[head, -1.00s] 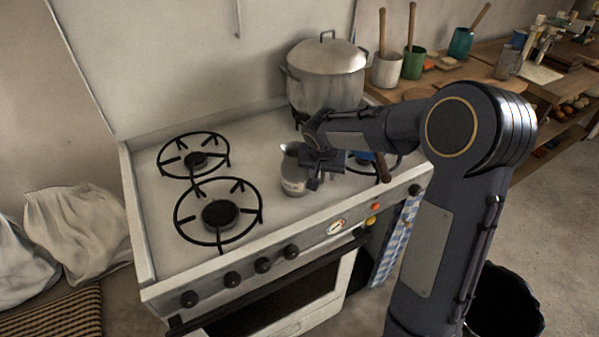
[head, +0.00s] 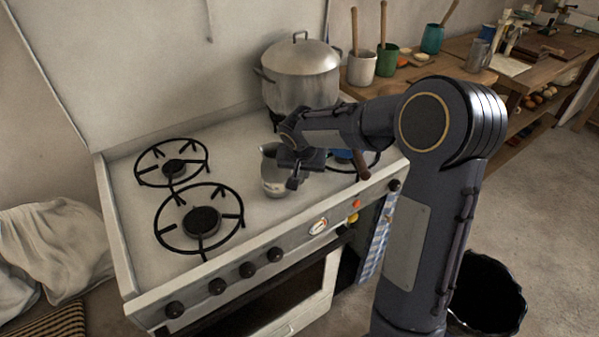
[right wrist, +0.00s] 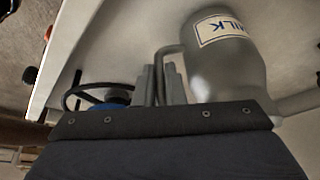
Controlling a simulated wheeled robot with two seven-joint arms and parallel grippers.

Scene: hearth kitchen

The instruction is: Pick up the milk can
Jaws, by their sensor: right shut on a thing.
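The milk can (head: 272,172) is a small grey metal can near the middle of the stove top, in front of the big pot. In the right wrist view the milk can (right wrist: 232,72) is upside down in the picture, with a white label reading MILK and a handle at its side. My right gripper (head: 292,172) is at the can's right side, with its fingers (right wrist: 161,84) shut on the handle. I cannot tell if the can's base is clear of the stove. My left gripper is not in view.
A big lidded pot (head: 302,80) stands on a back burner. A blue thing (head: 343,155) sits behind my right gripper, partly hidden. Two empty burners (head: 202,221) are at the left. A wooden counter (head: 455,78) with tool cups is at the right.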

